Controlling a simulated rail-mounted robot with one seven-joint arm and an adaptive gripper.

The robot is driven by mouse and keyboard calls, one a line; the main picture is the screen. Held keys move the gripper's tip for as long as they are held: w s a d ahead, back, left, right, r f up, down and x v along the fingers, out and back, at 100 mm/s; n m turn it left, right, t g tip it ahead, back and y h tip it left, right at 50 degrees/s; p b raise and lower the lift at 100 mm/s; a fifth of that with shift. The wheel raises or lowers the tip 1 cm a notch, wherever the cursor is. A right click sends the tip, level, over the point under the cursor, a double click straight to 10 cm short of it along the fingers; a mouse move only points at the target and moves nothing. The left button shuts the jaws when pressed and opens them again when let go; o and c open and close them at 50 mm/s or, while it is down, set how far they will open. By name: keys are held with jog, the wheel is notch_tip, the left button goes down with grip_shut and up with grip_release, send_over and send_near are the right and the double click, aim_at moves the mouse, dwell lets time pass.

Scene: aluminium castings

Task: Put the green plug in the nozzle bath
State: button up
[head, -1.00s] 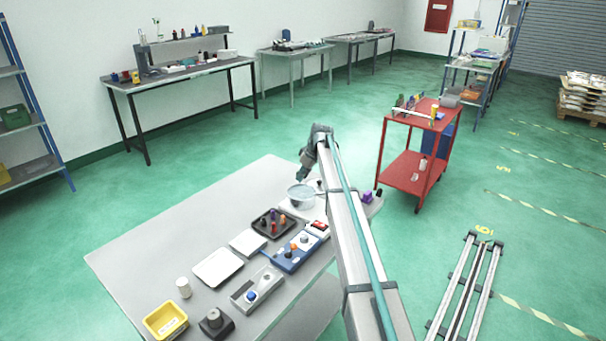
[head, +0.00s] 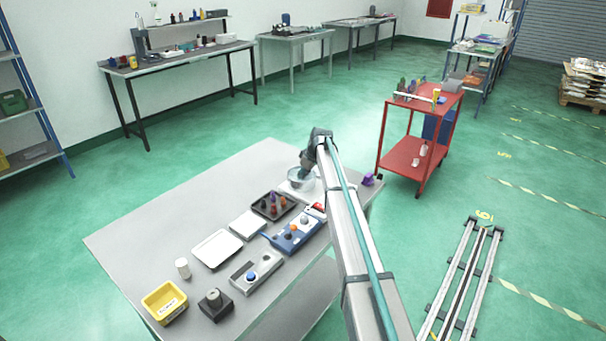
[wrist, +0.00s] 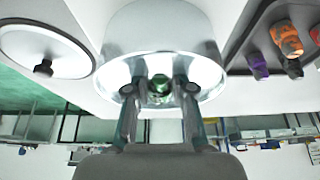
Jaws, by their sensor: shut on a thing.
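The nozzle bath appears to be the round metal bowl (head: 296,184) on a white base near the far right end of the grey table. It is large in the wrist view (wrist: 160,28). My gripper (wrist: 160,88) is shut on the green plug (wrist: 160,84), a small dark green piece between the fingertips. In the head view my gripper (head: 305,174) points down at the bowl's opening. In the wrist view the fingertips and plug overlap the bowl's rim and interior. I cannot tell whether the plug touches the bowl. The plug is hidden in the head view.
A black tray (head: 257,210) with several coloured plugs stands beside the bowl. A round white lid with a black knob (wrist: 44,68) is on the bowl's other side. A blue fixture (head: 283,244), white trays (head: 217,249) and a yellow bin (head: 150,300) stand nearer.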

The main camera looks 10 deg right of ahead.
jog(key=o, duration=0.8)
jog(key=shift+c, duration=0.2)
jog(key=shift+r+p, duration=0.9)
jog(key=shift+r, duration=2.65)
